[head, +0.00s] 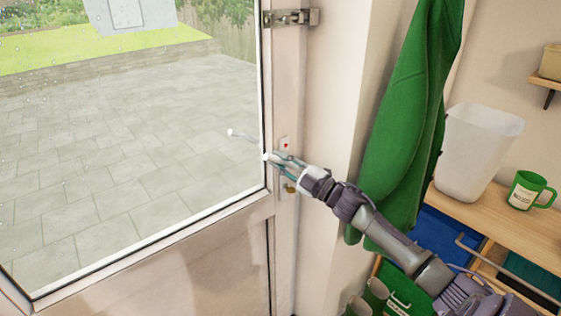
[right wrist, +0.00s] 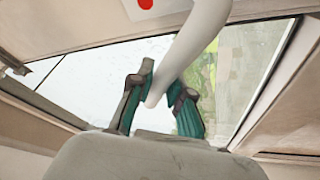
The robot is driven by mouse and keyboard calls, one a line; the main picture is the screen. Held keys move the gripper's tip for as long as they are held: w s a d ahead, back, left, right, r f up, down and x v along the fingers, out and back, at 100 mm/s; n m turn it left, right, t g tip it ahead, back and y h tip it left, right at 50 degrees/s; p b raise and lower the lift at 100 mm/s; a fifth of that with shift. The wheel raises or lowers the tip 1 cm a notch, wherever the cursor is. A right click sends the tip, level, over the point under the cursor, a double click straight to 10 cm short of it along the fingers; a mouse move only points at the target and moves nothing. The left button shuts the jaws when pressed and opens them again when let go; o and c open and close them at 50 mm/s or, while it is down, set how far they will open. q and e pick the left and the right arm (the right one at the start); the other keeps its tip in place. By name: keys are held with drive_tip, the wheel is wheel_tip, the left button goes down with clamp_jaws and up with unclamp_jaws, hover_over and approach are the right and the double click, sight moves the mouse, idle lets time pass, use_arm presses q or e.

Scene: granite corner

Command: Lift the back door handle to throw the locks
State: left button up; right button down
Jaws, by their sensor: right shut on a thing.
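The back door (head: 180,255) has a large glass pane and a pale frame. Its white handle (head: 267,156) is at the right edge of the door, and its rounded end shows just past the fingers. Much of the handle is hidden behind my right gripper (head: 284,162) in the head view. In the right wrist view the white handle (right wrist: 193,45) comes down from the top, between the teal fingers of my right gripper (right wrist: 160,98). They are shut on it near its end. The handle's exact tilt is hard to tell. My left gripper is not in view.
A lock plate with a red mark (head: 285,145) and a brass piece (head: 290,188) sit by the handle. A metal latch (head: 291,18) is higher up. A green cloth (head: 405,125) hangs close to my right arm. A white bin (head: 475,150) and green mug (head: 528,190) stand on a shelf.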

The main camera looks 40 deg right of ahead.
drive_tip(key=c, duration=1.1)
unclamp_jaws()
drive_tip(key=shift+d, duration=0.1)
drive_tip(key=v, duration=1.2)
drive_tip(key=shift+f, duration=0.1)
